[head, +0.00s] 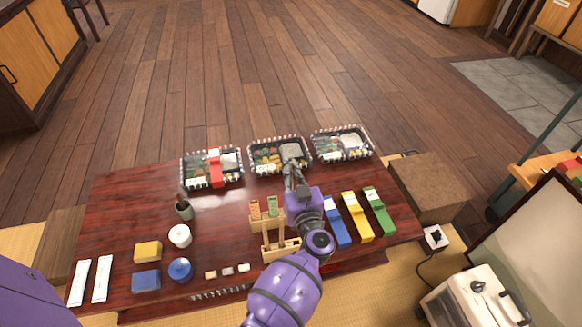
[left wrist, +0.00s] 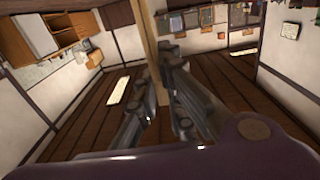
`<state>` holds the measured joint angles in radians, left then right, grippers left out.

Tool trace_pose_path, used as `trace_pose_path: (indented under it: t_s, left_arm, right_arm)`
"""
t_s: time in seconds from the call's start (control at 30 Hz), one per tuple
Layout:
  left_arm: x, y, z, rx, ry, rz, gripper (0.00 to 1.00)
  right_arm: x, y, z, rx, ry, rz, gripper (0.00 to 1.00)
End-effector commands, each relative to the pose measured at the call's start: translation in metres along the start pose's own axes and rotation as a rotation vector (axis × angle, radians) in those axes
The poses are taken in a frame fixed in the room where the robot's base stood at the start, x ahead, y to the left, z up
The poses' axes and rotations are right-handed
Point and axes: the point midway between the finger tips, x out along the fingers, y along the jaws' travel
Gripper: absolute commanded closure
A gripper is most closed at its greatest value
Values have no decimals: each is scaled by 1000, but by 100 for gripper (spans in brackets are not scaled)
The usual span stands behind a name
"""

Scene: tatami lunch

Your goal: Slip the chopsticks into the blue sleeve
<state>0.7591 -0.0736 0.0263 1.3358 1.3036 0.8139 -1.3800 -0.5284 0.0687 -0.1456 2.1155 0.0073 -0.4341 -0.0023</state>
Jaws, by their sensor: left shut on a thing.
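My left gripper (head: 292,172) is over the middle of the low table, near the back row of lunch boxes. In the left wrist view its fingers (left wrist: 168,100) close around a pale wooden length, which seems to be the chopsticks (left wrist: 151,45). In the head view the chopsticks are too small to tell. A wooden stand (head: 258,224) holds an orange sleeve (head: 255,208) and a green sleeve (head: 272,206) upright. My arm hides its right part, and I see no blue sleeve there. My right gripper is not in view.
Blue (head: 338,227), yellow (head: 357,217) and green (head: 378,212) strips lie right of my arm. A lunch box (head: 183,170) with a red band stands at back left. A front wooden rack (head: 273,254), a white cup (head: 179,235) and white packets (head: 78,284) stand nearby.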

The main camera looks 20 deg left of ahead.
Motion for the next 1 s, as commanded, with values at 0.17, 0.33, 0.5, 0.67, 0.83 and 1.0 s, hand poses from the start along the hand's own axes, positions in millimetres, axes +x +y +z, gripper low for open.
trace_pose_path:
  t_s: [0.17,0.33,0.5,0.67,0.83,1.0]
  left_arm:
    - [0,0,0,0,0,0,100]
    - [0,0,0,0,0,0,100]
    - [0,0,2,0,0,0,100]
    - [0,0,7,1,0,0,100]
    - [0,0,12,1,0,0,100]
    - [0,0,17,0,0,0,100]
  right_arm:
    - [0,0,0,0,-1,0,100]
    - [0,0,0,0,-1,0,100]
    - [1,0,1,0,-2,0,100]
    - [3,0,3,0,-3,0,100]
    - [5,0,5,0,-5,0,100]
    - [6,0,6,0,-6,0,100]
